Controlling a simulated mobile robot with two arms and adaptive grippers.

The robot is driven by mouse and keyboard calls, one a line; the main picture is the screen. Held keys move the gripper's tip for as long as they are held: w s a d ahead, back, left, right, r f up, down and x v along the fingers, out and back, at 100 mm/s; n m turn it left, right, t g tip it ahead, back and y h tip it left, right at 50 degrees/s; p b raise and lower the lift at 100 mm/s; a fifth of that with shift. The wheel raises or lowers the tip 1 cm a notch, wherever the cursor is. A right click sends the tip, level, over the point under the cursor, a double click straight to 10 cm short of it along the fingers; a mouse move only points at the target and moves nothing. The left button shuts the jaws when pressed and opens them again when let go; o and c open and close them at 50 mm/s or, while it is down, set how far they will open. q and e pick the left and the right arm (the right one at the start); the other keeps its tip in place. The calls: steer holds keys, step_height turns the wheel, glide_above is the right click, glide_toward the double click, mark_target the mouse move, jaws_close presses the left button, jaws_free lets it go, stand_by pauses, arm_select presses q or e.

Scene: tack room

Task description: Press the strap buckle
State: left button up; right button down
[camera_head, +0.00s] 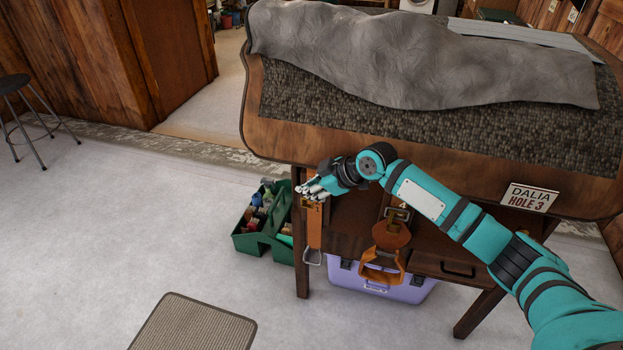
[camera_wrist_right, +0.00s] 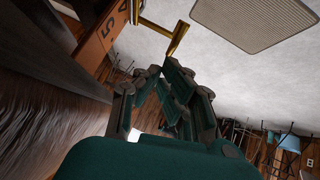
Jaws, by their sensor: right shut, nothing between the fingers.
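An orange leather strap (camera_head: 314,228) hangs at the left front corner of the wooden stand, with a metal loop (camera_head: 312,258) at its lower end. My right gripper (camera_head: 308,190) is at the top of this strap and covers part of it. In the wrist view the strap (camera_wrist_right: 104,34) shows printed numbers, and a brass-coloured buckle piece (camera_wrist_right: 165,34) sticks out from it. The right fingers (camera_wrist_right: 160,70) are shut and empty, with their tips close to the brass piece; I cannot tell whether they touch. My left gripper is not in view.
A second orange strap (camera_head: 390,236) with a buckle (camera_head: 397,214) hangs to the right, below my forearm. A green caddy (camera_head: 262,245) and a lilac box (camera_head: 400,290) stand on the floor. Floor at left is mostly clear.

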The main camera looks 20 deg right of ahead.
steer(key=shift+f, duration=0.25)
steer(key=shift+w, duration=0.1)
steer(key=shift+f, duration=0.2)
